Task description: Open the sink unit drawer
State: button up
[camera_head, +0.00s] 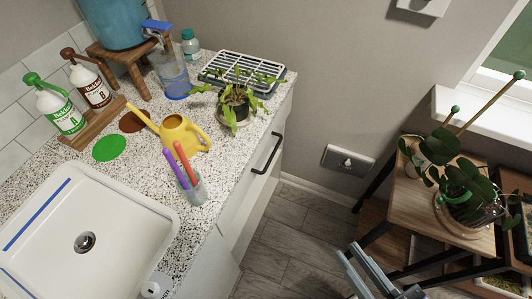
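The sink unit has a white front under a speckled worktop. Its drawer (238,202) looks closed, with its front face seen at a steep angle. A black bar handle (268,154) runs along the drawer front near its top. My gripper (349,250) is at the bottom of the view, over the floor, to the right of and apart from the handle. Its two grey fingers point up and left, with a gap between them and nothing held.
A yellow watering can (178,134), a cup of markers (192,190) and a potted plant (236,106) stand near the worktop edge. A wooden plant stand (417,207) holds plants at right. Floor (298,238) is clear between unit and stand.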

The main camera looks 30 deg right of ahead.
jog(key=w+d+f+m+t+h+p, duration=0.1)
jog(key=w+f+m, duration=0.15)
jog(key=w, duration=0.45)
jog(key=w+d+f+m+t, duration=0.1)
jog(key=w+f, duration=0.2)
jog(key=w, duration=0.3)
jog(key=m+p, duration=0.1)
jog(key=m, duration=0.6)
send_near(274, 151)
notch_tip(274, 151, up, 7)
jog(key=shift+w+d+f+m+g+h, duration=0.15)
jog(key=shift+w+f+m+g, duration=0.1)
jog(key=shift+w+f+m, duration=1.2)
jog(key=shift+w+d+f+m+g+h, duration=0.1)
jog(key=shift+w+f+m+g, duration=0.1)
jog(key=shift+w+f+m, duration=1.3)
jog(key=shift+w+d+f+m+g+h, duration=0.25)
jog(key=shift+w+f, duration=0.65)
jog(key=shift+w, duration=1.25)
jog(key=shift+a, duration=0.1)
grip_shut()
jog(key=shift+m, duration=0.25)
